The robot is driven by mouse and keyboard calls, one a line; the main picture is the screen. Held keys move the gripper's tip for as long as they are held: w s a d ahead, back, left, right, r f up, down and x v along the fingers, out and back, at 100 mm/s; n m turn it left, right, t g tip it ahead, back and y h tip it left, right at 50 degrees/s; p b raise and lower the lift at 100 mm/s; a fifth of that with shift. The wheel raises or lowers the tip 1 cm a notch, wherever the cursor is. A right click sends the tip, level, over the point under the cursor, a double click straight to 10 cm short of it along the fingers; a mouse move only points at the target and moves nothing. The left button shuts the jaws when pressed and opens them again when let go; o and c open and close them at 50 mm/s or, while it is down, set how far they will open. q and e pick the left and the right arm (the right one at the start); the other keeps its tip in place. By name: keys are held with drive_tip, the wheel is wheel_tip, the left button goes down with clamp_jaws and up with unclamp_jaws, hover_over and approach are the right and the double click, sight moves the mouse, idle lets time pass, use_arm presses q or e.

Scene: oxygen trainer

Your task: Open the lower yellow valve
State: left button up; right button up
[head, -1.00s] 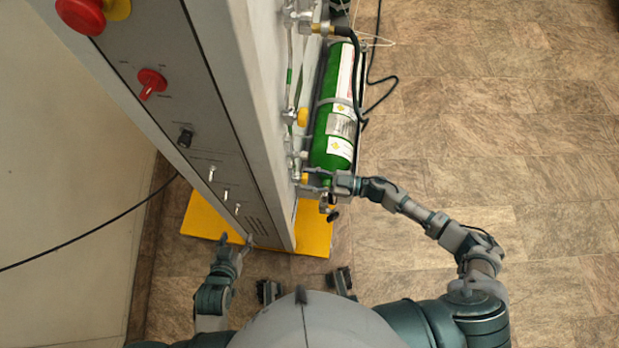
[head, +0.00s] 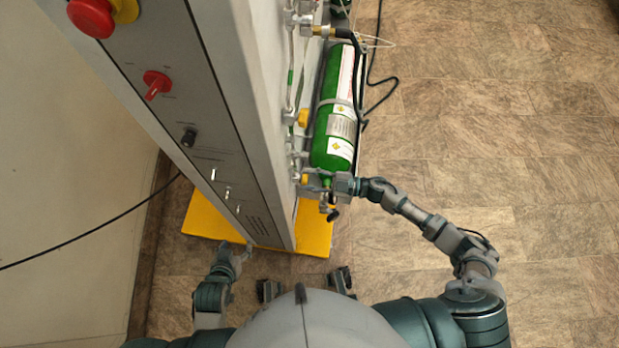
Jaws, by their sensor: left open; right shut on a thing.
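The lower yellow valve (head: 304,179) is a small yellow knob on the side of the grey cabinet, below the bottom end of the green cylinder. My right gripper (head: 315,181) reaches in from the right, its fingers shut at this valve; they partly hide the contact. The upper yellow valve (head: 303,117) sits higher on the same side, beside the cylinder, with nothing touching it. My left gripper (head: 240,249) is open and empty by the bottom front of the cabinet, apart from the valves.
The grey cabinet (head: 205,100) stands on a yellow base (head: 315,228). Its front carries a red emergency button (head: 90,16), a red knob (head: 156,84) and switches. The green cylinder (head: 334,105), hoses and fittings crowd its side.

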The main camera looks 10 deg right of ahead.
drive_tip(key=o, duration=1.1)
drive_tip(key=shift+d, duration=0.1)
drive_tip(key=shift+o, duration=0.2)
drive_tip(key=v, duration=1.2)
drive_tip(key=shift+d, duration=0.1)
